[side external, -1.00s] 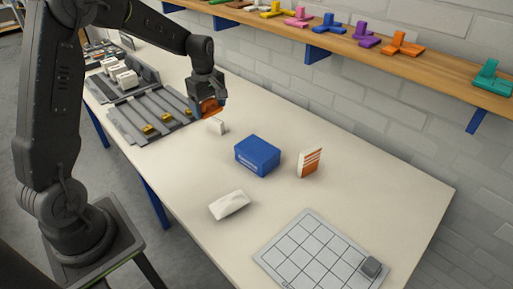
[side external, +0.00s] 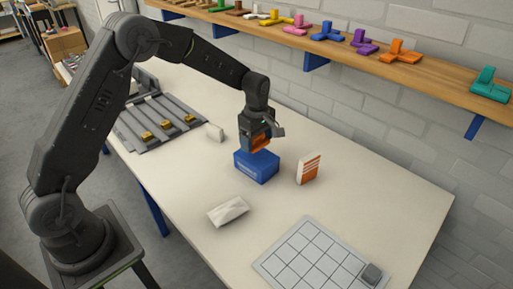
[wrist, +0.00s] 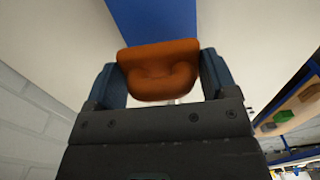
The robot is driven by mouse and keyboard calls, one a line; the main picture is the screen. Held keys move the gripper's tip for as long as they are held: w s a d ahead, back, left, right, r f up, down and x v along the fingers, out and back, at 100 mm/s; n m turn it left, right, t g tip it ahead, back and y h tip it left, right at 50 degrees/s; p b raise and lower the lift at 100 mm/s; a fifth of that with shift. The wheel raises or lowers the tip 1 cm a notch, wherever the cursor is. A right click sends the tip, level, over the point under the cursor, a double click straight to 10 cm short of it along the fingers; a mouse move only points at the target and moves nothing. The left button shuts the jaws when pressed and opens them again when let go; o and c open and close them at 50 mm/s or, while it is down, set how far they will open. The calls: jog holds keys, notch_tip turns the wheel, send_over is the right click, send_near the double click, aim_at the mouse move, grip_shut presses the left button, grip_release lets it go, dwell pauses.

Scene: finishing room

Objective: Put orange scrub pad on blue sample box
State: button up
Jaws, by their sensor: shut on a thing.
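The orange scrub pad (wrist: 160,70) is held between the two fingers of my gripper (wrist: 160,78) in the wrist view. In the side external view the pad (side external: 260,144) shows at the end of my gripper (side external: 258,140), right over the blue sample box (side external: 257,168). The box stands on the table, and its blue top (wrist: 155,18) also shows beyond the pad in the wrist view. I cannot tell whether the pad touches the box top. My gripper hides part of the box's rear top edge.
A white box with orange stripes (side external: 309,169) stands just right of the blue box. A white packet (side external: 228,211) lies in front. A small white block (side external: 214,132), a grey slotted tray (side external: 140,135) and a gridded board (side external: 300,258) are also on the table (side external: 370,200).

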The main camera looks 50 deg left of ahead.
aim_at(257, 155)
jog(key=shift+f, duration=1.8)
jog(key=shift+f, duration=0.1)
jog(key=o, duration=0.8)
jog(key=shift+o, duration=0.2)
